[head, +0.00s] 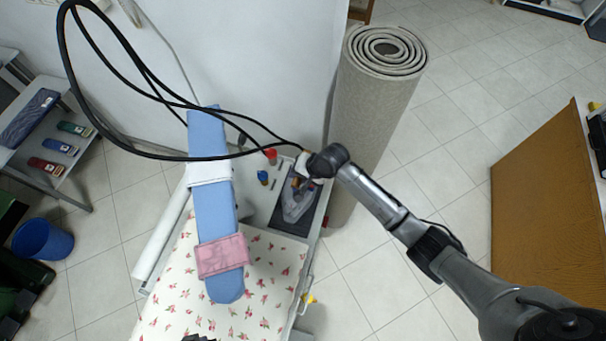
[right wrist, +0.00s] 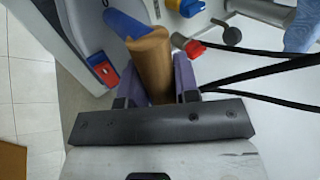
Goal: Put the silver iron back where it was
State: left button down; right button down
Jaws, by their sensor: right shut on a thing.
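The silver iron (head: 297,206) shows in the head view as a grey pointed shape at the dark rest pad (head: 277,222), at the end of the ironing table. Whether it touches the pad is unclear. My right gripper (head: 305,168) is at the iron's upper end and hides part of it. In the right wrist view, my right gripper's purple finger pads (right wrist: 158,82) are shut on the iron's brown handle (right wrist: 152,58). A small dark part at the bottom edge of the head view may be my left gripper (head: 198,338); its fingers cannot be made out.
A blue sleeve board (head: 213,215) with white and pink cloths lies beside the iron over the floral ironing cover (head: 170,310). Black cables (head: 145,85) loop above it. A rolled carpet (head: 375,120) stands close behind. Small red (head: 271,156) and blue (head: 263,177) items stand nearby.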

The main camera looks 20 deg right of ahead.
aim_at(289, 182)
jog(key=shift+w+a+f, duration=0.1)
jog(key=shift+w+f, duration=0.1)
jog(key=shift+f, duration=1.55)
jog(key=c, duration=1.3)
grip_release()
jog(key=shift+s+f, duration=0.2)
jog(key=shift+f, duration=0.15)
jog(key=o, duration=0.5)
jog(key=shift+c, duration=0.2)
jog(key=shift+w, duration=0.1)
jog(key=shift+r, duration=0.15)
jog(key=shift+d+r, duration=0.2)
jog(key=shift+r, duration=0.05)
jog(key=v, duration=1.1)
jog(key=shift+r+p, duration=0.25)
jog(key=shift+p, duration=0.15)
